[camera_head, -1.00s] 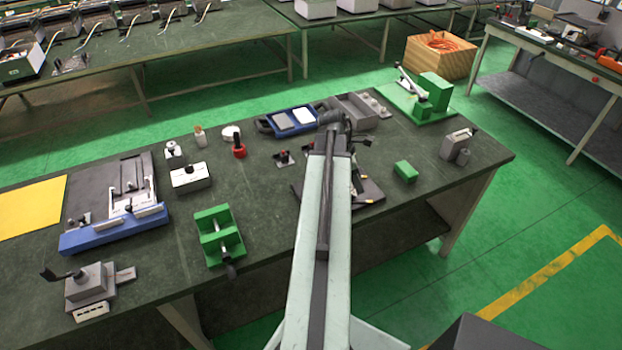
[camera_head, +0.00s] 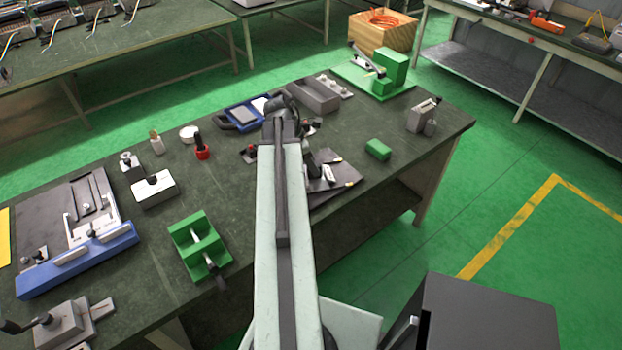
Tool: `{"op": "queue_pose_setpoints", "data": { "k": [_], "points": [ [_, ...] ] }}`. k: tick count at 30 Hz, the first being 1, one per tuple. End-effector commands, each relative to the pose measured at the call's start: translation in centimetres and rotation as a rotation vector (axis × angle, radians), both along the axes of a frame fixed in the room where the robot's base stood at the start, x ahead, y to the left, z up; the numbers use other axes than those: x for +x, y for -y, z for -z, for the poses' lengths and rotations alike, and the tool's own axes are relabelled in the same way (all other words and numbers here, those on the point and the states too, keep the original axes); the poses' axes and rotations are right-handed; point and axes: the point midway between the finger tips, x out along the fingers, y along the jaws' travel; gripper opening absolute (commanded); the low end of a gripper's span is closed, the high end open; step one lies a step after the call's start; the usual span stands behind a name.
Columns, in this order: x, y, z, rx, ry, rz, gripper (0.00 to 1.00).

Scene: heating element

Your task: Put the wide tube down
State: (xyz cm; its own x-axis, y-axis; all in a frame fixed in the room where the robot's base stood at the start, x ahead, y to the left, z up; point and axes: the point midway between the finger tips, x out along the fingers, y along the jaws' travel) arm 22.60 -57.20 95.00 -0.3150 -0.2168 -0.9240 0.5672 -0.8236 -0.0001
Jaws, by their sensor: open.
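My arm reaches over the green-grey bench (camera_head: 120,225) and hides part of it. A dark part that looks like my gripper (camera_head: 314,163) shows just right of the arm, over a black plate (camera_head: 343,187); its fingertips are too small to make out clearly. I see no tube in it. I cannot pick out the wide tube for certain; a small grey cylinder (camera_head: 430,128) stands beside a grey block (camera_head: 420,114) at the right, and a white round piece (camera_head: 189,133) lies at the back left.
A green block (camera_head: 378,149) lies right of the plate. A green fixture (camera_head: 200,245), a blue-edged fixture (camera_head: 80,260) and a white box (camera_head: 153,189) stand left of my arm. A blue tray (camera_head: 240,115) and a green press (camera_head: 388,70) are at the back.

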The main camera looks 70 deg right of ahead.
Motion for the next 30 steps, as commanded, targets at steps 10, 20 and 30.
{"op": "queue_pose_setpoints", "data": {
  "k": [10, 20, 30],
  "points": [
    [-1.0, 0.9, 5.1, 0.000, 0.000, 0.000, 0.49],
    [-1.1, 0.9, 4.7, 0.000, 0.000, -0.001, 0.21],
    [-1.0, 0.9, 4.7, 0.000, 0.000, -0.002, 0.00]
  ]
}}
